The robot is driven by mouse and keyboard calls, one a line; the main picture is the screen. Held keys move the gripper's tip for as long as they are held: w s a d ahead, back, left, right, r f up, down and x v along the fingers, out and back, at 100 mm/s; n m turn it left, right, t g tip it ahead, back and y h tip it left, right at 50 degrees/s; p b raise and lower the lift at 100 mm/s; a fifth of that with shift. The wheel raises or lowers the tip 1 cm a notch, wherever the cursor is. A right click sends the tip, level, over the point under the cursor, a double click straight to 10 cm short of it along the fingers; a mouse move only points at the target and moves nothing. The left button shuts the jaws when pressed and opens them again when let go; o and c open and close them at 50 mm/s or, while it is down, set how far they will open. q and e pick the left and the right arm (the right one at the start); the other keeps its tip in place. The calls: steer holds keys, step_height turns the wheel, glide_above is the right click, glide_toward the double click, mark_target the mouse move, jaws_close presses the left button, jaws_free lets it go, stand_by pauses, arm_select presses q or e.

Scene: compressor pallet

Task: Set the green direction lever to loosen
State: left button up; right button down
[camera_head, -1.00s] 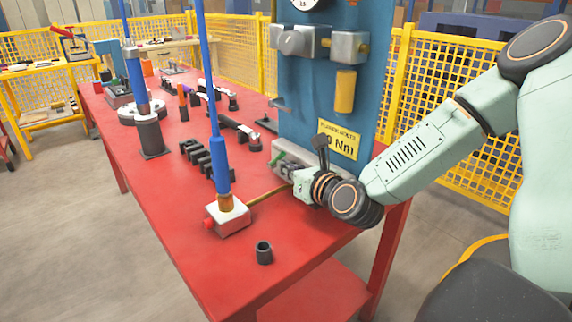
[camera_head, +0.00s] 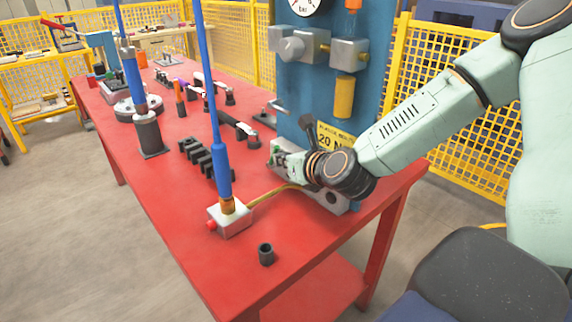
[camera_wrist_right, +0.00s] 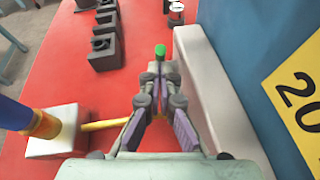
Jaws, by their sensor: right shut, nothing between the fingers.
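The green-tipped lever (camera_wrist_right: 160,50) shows in the right wrist view, just beyond my fingertips, beside a pale block at the foot of the blue panel. My right gripper (camera_wrist_right: 158,78) is shut and empty, its fingertips close behind the green tip. I cannot tell whether they touch it. In the head view my right gripper (camera_head: 282,160) is low against the front of the panel, and its wrist hides part of the block. The lever's setting marks cannot be read. My left gripper is not in view.
A yellow hose runs from a white block (camera_head: 229,217) with a blue rod, past my gripper. A row of black blocks (camera_head: 205,158) lies to the left. A black socket (camera_head: 266,254) stands near the front edge. The red table (camera_head: 180,215) is clear at front left.

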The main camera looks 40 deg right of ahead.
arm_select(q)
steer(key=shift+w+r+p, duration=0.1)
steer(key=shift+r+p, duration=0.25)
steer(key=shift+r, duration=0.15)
arm_select(e)
steer(key=shift+w+r+g, duration=0.15)
steer(key=shift+r+g, duration=0.15)
steer(key=shift+g, duration=0.1)
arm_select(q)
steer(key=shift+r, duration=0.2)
arm_select(e)
steer(key=shift+r, duration=0.1)
